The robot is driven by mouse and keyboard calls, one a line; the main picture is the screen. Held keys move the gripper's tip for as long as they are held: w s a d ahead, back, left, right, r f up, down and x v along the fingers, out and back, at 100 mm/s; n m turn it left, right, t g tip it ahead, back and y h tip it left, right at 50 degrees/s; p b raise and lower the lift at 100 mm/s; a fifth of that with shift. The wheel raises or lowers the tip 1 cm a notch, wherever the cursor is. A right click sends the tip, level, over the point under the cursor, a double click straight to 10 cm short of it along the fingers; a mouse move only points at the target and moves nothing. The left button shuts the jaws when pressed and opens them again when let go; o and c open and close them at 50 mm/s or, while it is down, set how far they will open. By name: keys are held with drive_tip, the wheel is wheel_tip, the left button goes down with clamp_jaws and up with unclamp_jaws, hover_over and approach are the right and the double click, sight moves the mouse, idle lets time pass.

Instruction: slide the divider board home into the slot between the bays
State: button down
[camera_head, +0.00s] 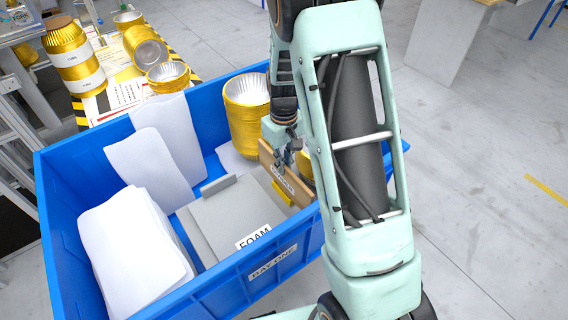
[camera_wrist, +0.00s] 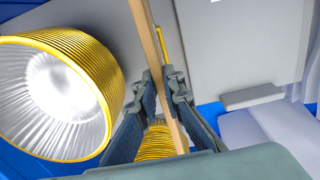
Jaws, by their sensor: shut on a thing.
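The divider board (camera_head: 268,160) is a thin tan board with a label on its face, standing on edge inside the blue crate (camera_head: 90,264). My gripper (camera_head: 287,158) is shut on its upper edge. In the wrist view the board (camera_wrist: 161,62) runs edge-on between my two fingers (camera_wrist: 166,92). A yellow piece (camera_head: 283,192) shows low beside the board, and a thin yellow strip (camera_wrist: 161,45) shows near it in the wrist view. The slot itself and the board's lower edge are hidden, so I cannot tell how deep the board sits.
A grey foam block (camera_head: 232,217) and white sheets (camera_head: 132,250) fill the near bay. More gold cups (camera_head: 75,62) stand outside.

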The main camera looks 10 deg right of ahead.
drive_tip(key=shift+f, duration=0.2)
drive_tip(key=c, duration=2)
unclamp_jaws()
drive_tip(key=shift+r, duration=0.1)
wheel_tip(320, 180, up, 12)
